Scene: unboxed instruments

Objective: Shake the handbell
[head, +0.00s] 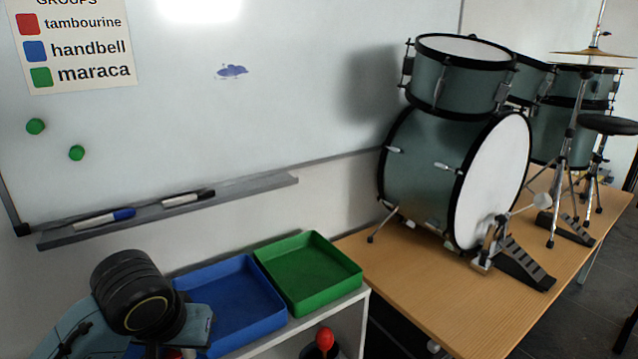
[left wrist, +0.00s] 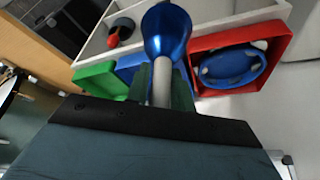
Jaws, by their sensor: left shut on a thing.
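The handbell (left wrist: 167,32) shows in the left wrist view as a shiny blue cup on a grey handle. My left gripper (left wrist: 161,88) is shut on the handle, with one dark finger on each side. The bell points away from the gripper, above the trays. In the head view my left gripper is at the bottom left over the blue tray's near side, largely behind my black wrist; I cannot make out the bell there. My right gripper is in neither view.
A blue tray (head: 236,310) and an empty green tray (head: 310,272) stand side by side on a white shelf. A red tray (left wrist: 270,48) holds a blue tambourine (left wrist: 232,66). A red-headed maraca (head: 325,340) is below. A drum kit (head: 440,170) stands right; a whiteboard (head: 260,110) is behind.

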